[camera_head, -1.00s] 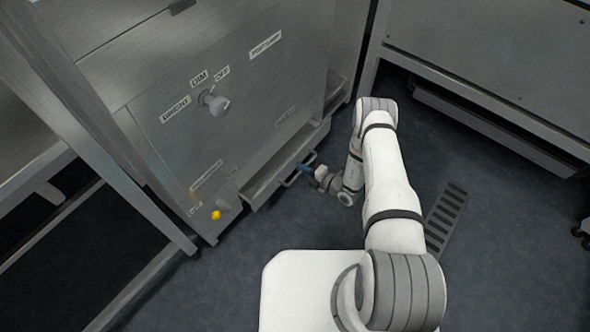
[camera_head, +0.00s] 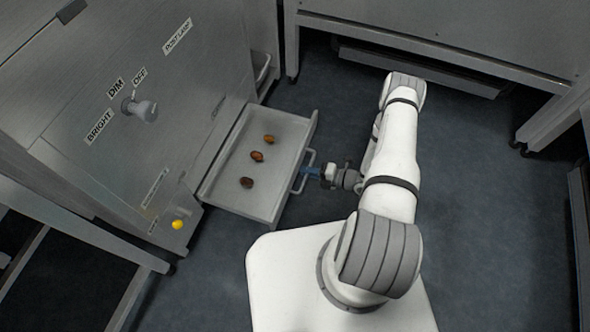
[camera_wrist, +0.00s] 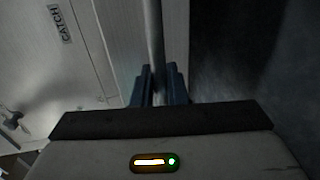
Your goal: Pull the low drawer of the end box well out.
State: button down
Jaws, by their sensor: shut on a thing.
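The end box (camera_head: 75,85) is a grey metal cabinet at the left of the head view. Its low drawer (camera_head: 212,188) stands well out from the front face, and three brown dates (camera_head: 257,156) lie in a row on its floor. My gripper (camera_head: 309,173) is shut on the bar handle (camera_head: 312,157) at the drawer's front. In the wrist view the blue fingers (camera_wrist: 158,85) close around the handle bar (camera_wrist: 154,40), which runs up the picture between them. The fingertips' far ends are partly hidden.
A knob (camera_head: 144,110) with BRIGHT, DIM and OFF labels and a yellow button (camera_head: 178,224) are on the box front. A steel table (camera_head: 440,35) stands at the back. Dark floor (camera_head: 470,230) is clear on the right.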

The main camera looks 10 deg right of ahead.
jog(key=shift+d, duration=0.5)
jog(key=shift+w, duration=0.1)
jog(key=c, duration=1.5)
grip_release()
jog(key=shift+a, duration=0.1)
jog(key=p+v, duration=0.1)
jog(key=v, duration=0.7)
jog(key=shift+f+p, duration=0.1)
jog(key=shift+p, duration=0.3)
